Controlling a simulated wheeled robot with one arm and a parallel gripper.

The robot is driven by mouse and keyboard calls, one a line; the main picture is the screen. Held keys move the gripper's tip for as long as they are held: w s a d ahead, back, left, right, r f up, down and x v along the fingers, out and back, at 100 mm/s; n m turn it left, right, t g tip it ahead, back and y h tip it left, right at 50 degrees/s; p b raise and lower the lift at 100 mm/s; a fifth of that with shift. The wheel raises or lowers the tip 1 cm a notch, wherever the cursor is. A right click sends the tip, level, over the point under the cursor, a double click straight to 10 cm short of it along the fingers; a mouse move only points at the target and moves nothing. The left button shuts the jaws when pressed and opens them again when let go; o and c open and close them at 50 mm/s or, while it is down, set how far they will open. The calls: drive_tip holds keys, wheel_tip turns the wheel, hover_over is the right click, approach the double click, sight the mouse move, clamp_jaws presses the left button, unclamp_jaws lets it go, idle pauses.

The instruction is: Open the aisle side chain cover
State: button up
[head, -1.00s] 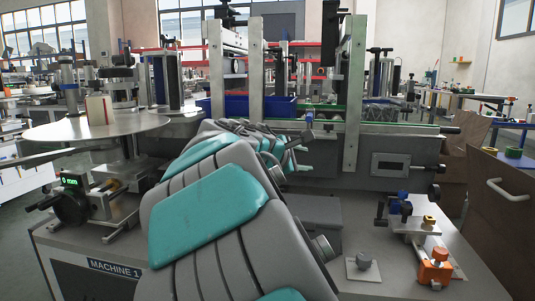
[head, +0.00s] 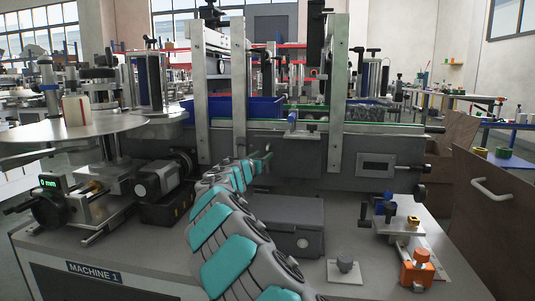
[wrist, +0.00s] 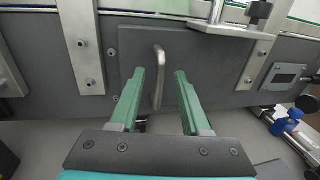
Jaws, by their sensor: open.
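The chain cover (wrist: 215,62) is a flat dark grey panel on the machine's side, flush with the wall around it in the wrist view. It carries an upright metal bar handle (wrist: 158,60). My gripper (wrist: 160,75) has two green fingers, open and pointing at the panel. The handle shows between the fingertips; I cannot tell whether they reach around it. In the head view my gripper (head: 263,160) is small, in front of the dark panel between two metal posts, and the handle cannot be made out there.
Metal posts (head: 337,80) stand at the machine's front. A grey box (head: 285,215) lies on the bench to the right of my arm, and a motor (head: 160,178) stands to the left. A small display unit (head: 376,165) is at the right. A brown panel with a white handle (head: 490,215) stands far right.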

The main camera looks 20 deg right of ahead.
sight(267, 171)
drive_tip(key=shift+x, duration=2.2)
clamp_jaws()
